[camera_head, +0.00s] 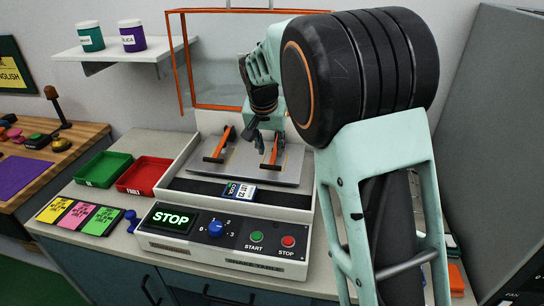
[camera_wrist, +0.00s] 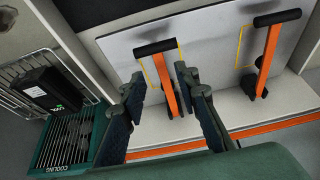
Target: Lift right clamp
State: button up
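The right clamp (camera_head: 271,158) is an orange lever with a black crossbar handle, lying low on a grey plate (camera_head: 240,164). In the wrist view this clamp (camera_wrist: 166,72) shows beyond and between the fingertips, its black handle toward the top. My gripper (camera_wrist: 160,77) is open, with dark fingers apart on either side of the lever; I cannot tell any contact. The left clamp (camera_head: 218,145), of the same kind, also shows in the wrist view (camera_wrist: 268,50).
An orange-framed clear guard (camera_head: 178,65) stands open behind the station. A control panel (camera_head: 222,233) with a "STOP" display is in front. Green (camera_head: 104,168) and red (camera_head: 145,176) bins are at left.

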aim_at(272, 160)
jog(key=x, duration=0.5)
jog(key=shift+w+f, duration=0.1)
jog(key=shift+f, duration=0.1)
grip_shut()
